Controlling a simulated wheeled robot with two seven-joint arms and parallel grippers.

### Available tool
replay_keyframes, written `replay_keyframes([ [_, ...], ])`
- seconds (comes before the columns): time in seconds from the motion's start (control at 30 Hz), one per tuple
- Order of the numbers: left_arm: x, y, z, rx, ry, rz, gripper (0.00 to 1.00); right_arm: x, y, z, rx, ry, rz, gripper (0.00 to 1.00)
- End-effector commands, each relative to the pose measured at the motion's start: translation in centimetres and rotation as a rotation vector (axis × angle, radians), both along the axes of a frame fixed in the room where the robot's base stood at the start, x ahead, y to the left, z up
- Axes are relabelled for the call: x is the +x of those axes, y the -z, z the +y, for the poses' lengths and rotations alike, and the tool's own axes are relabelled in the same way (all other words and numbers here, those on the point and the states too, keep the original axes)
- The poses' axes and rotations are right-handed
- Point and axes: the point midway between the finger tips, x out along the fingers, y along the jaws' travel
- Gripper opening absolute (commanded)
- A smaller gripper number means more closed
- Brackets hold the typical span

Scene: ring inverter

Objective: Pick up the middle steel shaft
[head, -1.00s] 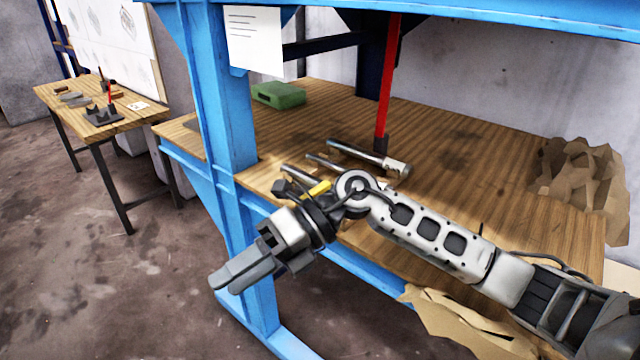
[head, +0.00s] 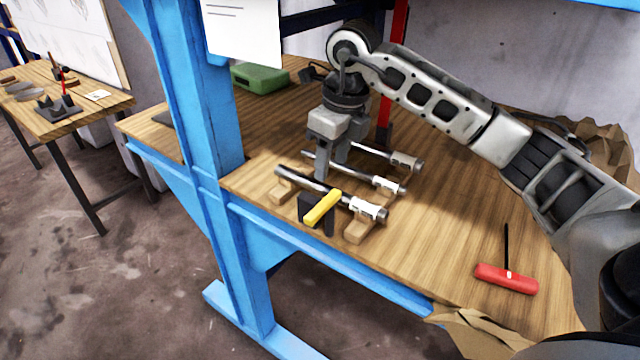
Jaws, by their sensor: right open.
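Three steel shafts lie side by side on the wooden workbench. The middle steel shaft (head: 386,185) has a pale collar near its right end, and part of its length is hidden behind my gripper. The front shaft (head: 338,196) rests on wooden blocks, and the back shaft (head: 398,161) lies farther in. My right gripper (head: 332,172) is open and points down over the left part of the middle shaft. Its fingers are close to the shaft, but I cannot tell whether they touch it. My left gripper is not in view.
A yellow-and-black tool (head: 322,208) stands at the front shaft. A red-handled tool (head: 507,278) lies at the bench's right front. A green case (head: 260,78) is at the back. A blue post (head: 197,110) rises left of the shafts. The bench (head: 440,235) is clear right of the shafts.

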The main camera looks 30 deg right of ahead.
Motion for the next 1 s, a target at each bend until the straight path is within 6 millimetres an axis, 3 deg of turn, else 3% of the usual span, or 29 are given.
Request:
replay_keyframes([
  [0.4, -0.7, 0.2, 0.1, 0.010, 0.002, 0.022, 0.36, 0.5, 5.3, 0.5, 0.002, -0.001, 0.001, 0.47],
  [0.67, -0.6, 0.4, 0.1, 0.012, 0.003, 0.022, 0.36, 0.5, 5.6, 0.5, 0.003, -0.002, -0.002, 0.47],
  [0.83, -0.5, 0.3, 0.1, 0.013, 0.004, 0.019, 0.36, 0.5, 5.6, 0.5, 0.003, -0.002, -0.002, 0.03],
  [1.0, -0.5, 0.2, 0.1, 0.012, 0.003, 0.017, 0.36, 0.6, 5.3, 0.5, 0.004, -0.002, -0.008, 0.00],
])
